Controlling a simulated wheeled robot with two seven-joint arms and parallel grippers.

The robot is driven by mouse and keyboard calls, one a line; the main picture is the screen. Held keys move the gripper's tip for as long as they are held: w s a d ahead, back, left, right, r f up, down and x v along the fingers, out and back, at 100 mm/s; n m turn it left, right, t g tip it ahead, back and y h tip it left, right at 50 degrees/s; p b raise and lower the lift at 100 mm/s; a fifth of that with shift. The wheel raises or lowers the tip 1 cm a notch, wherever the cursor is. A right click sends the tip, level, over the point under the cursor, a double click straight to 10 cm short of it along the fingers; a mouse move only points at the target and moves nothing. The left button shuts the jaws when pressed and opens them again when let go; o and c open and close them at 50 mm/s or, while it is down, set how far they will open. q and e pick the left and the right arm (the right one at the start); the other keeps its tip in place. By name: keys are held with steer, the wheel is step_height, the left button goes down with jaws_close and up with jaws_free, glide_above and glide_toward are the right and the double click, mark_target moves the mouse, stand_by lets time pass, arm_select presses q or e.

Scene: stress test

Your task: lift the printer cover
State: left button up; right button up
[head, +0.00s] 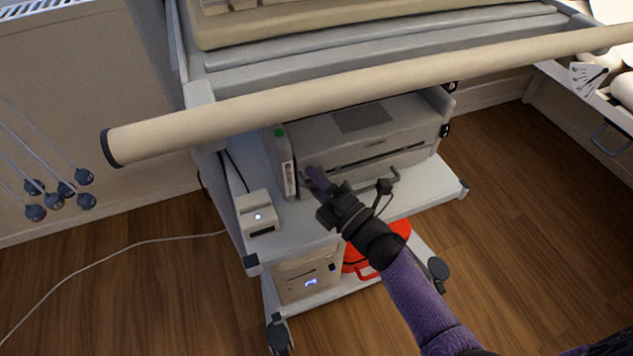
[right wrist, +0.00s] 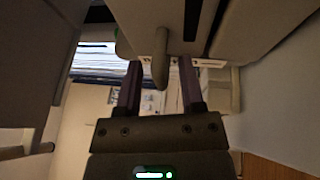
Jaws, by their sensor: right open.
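The printer (head: 330,135) is a grey box on the middle shelf of a cart. Its cover (head: 410,110) looks closed and has a darker panel on top. A bar-like handle (head: 385,178) runs along the printer's front, partly hidden by my gripper. My right gripper (head: 316,178) is at the printer's front, near its left end. In the right wrist view the gripper (right wrist: 160,85) is open, with a finger on each side of a rounded beige handle piece (right wrist: 160,62). I cannot tell whether they touch. My left gripper is not in view.
A long beige roll (head: 350,90) crosses the cart above the printer. A small beige device (head: 258,215) stands left on the shelf (head: 300,225). Below are a beige box (head: 308,277) and a red object (head: 400,230). A cable (head: 120,247) lies on the wooden floor.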

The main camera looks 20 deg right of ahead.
jaws_close()
stand_by(0.4)
steer(key=shift+r, duration=0.1)
stand_by(0.8)
